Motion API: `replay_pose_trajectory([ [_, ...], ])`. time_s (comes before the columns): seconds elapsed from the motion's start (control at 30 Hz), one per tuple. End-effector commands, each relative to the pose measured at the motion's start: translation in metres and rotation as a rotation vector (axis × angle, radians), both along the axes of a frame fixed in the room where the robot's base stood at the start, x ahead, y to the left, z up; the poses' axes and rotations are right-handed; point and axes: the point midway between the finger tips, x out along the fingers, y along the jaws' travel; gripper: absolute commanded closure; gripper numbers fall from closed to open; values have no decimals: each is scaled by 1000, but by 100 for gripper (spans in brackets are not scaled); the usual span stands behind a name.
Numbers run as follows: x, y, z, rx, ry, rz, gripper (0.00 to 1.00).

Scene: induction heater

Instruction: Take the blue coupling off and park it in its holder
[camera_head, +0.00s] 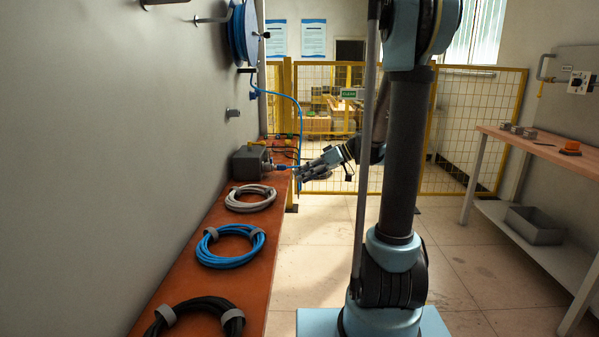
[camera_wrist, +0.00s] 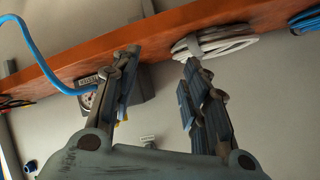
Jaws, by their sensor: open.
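A thin blue hose (camera_head: 300,125) hangs from the wall reel down to the far end of the orange bench. A small blue piece, likely the blue coupling (camera_head: 282,167), shows beside the grey box (camera_head: 246,163), just left of my gripper (camera_head: 304,171). In the wrist view the blue hose (camera_wrist: 38,58) runs toward the grey box with a gauge (camera_wrist: 142,88) and passes behind the left finger; the coupling's seat is hidden there. My gripper (camera_wrist: 162,72) is open, with nothing seen between its fingers. I cannot tell which wall fitting is the coupling's holder.
Grey (camera_head: 250,197), blue (camera_head: 230,246) and black (camera_head: 200,318) hose coils lie along the orange bench (camera_head: 180,280). A blue hose reel (camera_head: 243,32) and a short grey wall peg (camera_head: 232,113) are on the left wall. A yellow mesh fence (camera_head: 460,130) stands behind.

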Motion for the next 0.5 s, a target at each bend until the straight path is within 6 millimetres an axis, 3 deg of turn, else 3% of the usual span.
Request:
replay_pose_trajectory([
  [0.2,48,6,-2,152,-145,83,58],
  [0.5,100,5,-12,356,-372,163,58],
])
